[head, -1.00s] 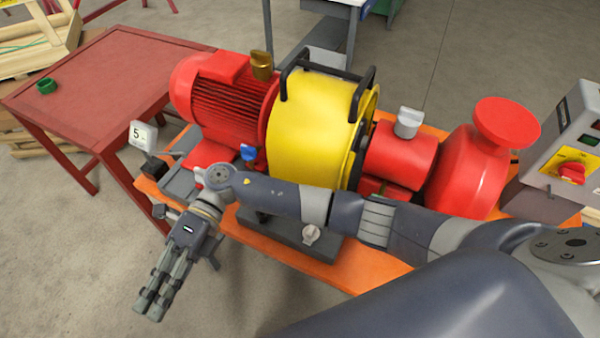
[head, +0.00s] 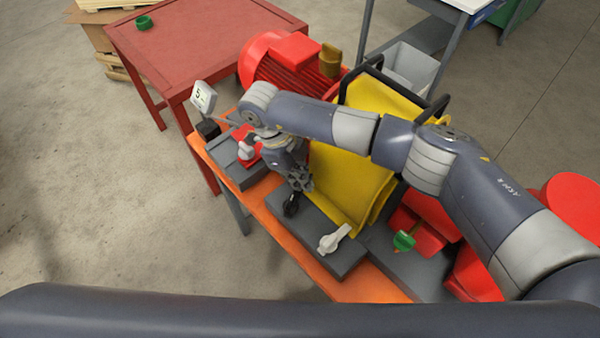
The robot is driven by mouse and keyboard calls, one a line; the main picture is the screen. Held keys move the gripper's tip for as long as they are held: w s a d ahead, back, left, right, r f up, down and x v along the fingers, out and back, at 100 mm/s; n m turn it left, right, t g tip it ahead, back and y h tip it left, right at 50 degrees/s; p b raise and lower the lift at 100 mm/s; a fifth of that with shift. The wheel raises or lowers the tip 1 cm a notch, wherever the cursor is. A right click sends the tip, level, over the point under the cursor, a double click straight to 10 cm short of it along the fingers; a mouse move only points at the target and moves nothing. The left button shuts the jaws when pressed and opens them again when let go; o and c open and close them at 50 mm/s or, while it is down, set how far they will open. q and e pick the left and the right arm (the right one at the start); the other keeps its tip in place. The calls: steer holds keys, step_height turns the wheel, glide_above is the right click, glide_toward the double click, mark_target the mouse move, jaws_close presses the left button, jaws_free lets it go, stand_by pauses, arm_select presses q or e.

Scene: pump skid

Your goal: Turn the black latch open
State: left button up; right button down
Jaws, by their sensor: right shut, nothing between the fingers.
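The black latch (head: 291,206) is on the grey base block in front of the yellow guard; it is small, and its upper part is close to my gripper fingers. My right gripper (head: 297,186) points down from the wrist, shut and empty, at the latch's upper end. Whether the fingers touch the latch or are just above it I cannot tell. The exact angle of the latch is hard to make out. My left gripper is not in view.
A light grey latch (head: 334,239) sits on the same block, to the right. The yellow guard (head: 350,185) stands close behind my gripper. The floor in front is clear.

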mark_target(313, 200)
steer(key=x, duration=0.4)
steer(key=shift+d+f+b, duration=0.15)
steer(key=shift+b, duration=0.2)
steer(key=shift+d+f, duration=0.1)
steer(key=shift+f, duration=0.2)
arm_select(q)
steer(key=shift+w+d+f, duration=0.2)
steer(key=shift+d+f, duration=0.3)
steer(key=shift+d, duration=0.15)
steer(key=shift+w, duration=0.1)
arm_select(e)
steer(key=shift+w+d, duration=0.1)
